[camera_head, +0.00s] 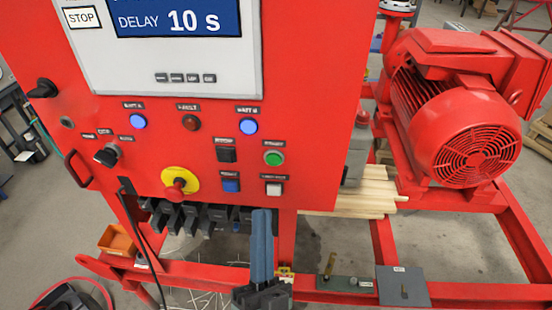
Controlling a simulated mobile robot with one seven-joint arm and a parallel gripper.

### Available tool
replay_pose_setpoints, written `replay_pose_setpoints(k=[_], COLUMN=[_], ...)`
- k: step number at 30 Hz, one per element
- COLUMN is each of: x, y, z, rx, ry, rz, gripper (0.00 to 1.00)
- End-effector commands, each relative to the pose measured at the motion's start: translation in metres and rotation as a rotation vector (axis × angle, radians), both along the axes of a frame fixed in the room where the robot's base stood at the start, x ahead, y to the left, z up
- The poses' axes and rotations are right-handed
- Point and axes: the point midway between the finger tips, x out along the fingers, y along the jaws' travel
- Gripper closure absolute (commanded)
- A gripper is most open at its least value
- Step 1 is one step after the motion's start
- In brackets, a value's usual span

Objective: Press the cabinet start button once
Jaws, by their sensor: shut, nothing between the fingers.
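The red control cabinet (330,60) fills the left and middle of the view. A green round button (273,158) sits on its lower right face, under a small dark label that looks like START. My gripper (262,214) is in the lower middle, its blue-grey fingers together and pointing up, with nothing between them. The fingertips appear below the green button in the picture, apart from it. The gap in depth to the panel is hard to judge.
Near the green button are a black button (226,155), a blue button (231,186) and a white button (273,189). A red emergency stop (178,188) on a yellow ring is to the left. The screen (178,18) reads DELAY 10 s. A red motor (455,110) stands right.

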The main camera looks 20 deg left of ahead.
Motion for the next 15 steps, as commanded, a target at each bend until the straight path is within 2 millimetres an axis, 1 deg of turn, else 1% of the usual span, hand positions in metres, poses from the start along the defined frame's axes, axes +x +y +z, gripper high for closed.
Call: replay_pose_setpoints(k=[5, 15], x=[0.013, 0.059], y=[0.004, 0.017], z=[-0.001, -0.001], rx=[0.000, 0.000], ry=[-0.001, -0.002], rz=[-0.001, -0.002], gripper=[1.00, 1.00])
